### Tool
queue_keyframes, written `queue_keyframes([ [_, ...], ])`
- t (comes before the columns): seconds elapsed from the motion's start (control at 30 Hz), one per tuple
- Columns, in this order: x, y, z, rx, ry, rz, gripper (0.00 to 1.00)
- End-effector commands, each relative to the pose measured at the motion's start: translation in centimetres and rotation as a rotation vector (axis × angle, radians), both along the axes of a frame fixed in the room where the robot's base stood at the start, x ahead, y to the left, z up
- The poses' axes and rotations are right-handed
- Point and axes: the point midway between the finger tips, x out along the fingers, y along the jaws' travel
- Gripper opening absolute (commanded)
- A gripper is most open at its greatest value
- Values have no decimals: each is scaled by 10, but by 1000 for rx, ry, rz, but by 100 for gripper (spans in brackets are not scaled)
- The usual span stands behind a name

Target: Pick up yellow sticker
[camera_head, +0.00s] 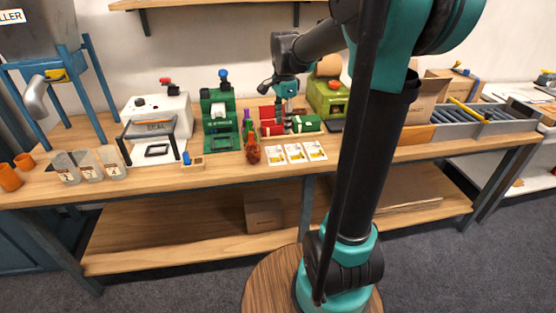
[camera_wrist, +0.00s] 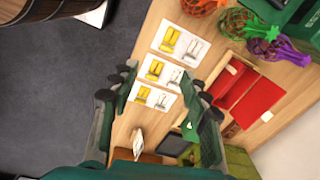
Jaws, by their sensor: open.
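Three white cards lie in a row on the workbench, and each shows a yellow and a whitish printed sticker. In the head view they are the left card (camera_head: 276,155), middle card (camera_head: 295,153) and right card (camera_head: 315,151). In the wrist view, yellow stickers show on the top card (camera_wrist: 168,34), middle card (camera_wrist: 155,69) and bottom card (camera_wrist: 142,94). My gripper (camera_head: 286,108) is above the bench behind the cards. In the wrist view my gripper (camera_wrist: 162,78) is open and empty, its fingers on either side of the middle and bottom cards. Contact cannot be told.
Filled mesh bags, red (camera_wrist: 200,6), green (camera_wrist: 238,22) and purple (camera_wrist: 272,48), lie near the cards. A red item (camera_wrist: 250,100) is beside them. A green machine (camera_head: 220,115) and a white machine (camera_head: 155,120) stand to the left. The bench's front edge is close to the cards.

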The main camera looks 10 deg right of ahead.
Motion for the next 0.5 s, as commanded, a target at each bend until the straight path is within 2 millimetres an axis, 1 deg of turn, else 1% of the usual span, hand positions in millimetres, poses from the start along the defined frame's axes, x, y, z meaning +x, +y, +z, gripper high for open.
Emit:
queue_keyframes([
  [0.03,10,2,8,2,15,-63,47],
  [0.1,19,3,16,4,34,-142,47],
  [0.2,26,5,22,3,48,-208,47],
  [0.27,27,5,20,3,52,-226,47],
  [0.37,28,5,9,3,54,-233,47],
  [0.5,28,5,-18,3,53,-231,47],
])
